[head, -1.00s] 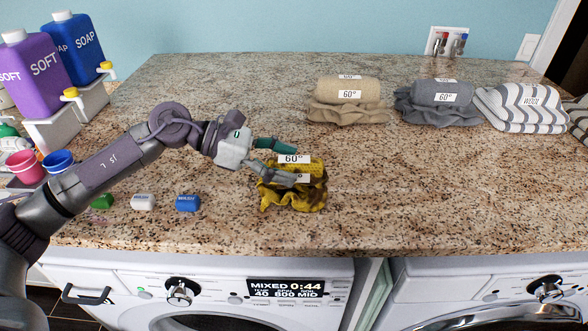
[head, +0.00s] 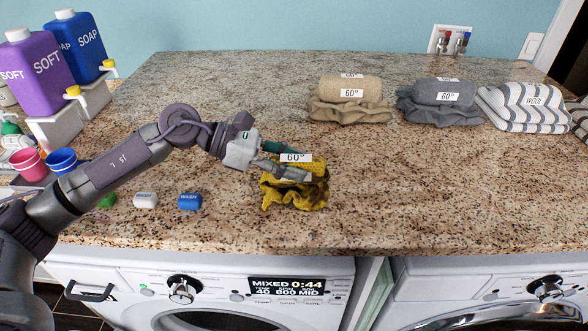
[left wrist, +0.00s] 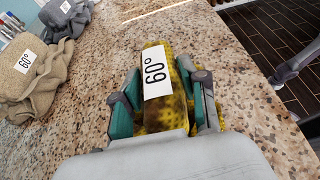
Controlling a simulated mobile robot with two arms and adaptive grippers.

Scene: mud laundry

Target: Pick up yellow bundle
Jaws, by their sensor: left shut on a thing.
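The yellow bundle (head: 294,194) is a dark-spotted yellow cloth roll with a white "60°" label, on the granite counter near its front edge. It also shows in the left wrist view (left wrist: 155,117), between the fingers. My left gripper (head: 287,160) reaches it from the left and is shut on its upper roll. In the left wrist view the teal-padded fingers (left wrist: 160,100) press on both its sides. The ruffled lower part appears to rest on the counter; I cannot tell if there is a gap beneath. My right gripper is not in view.
A beige bundle (head: 349,100), a grey bundle (head: 440,102) and a striped wool bundle (head: 522,107) lie at the back right. A blue wash block (head: 189,201) and a white one (head: 145,201) lie left of the yellow bundle. Soap bottles (head: 80,47) stand back left.

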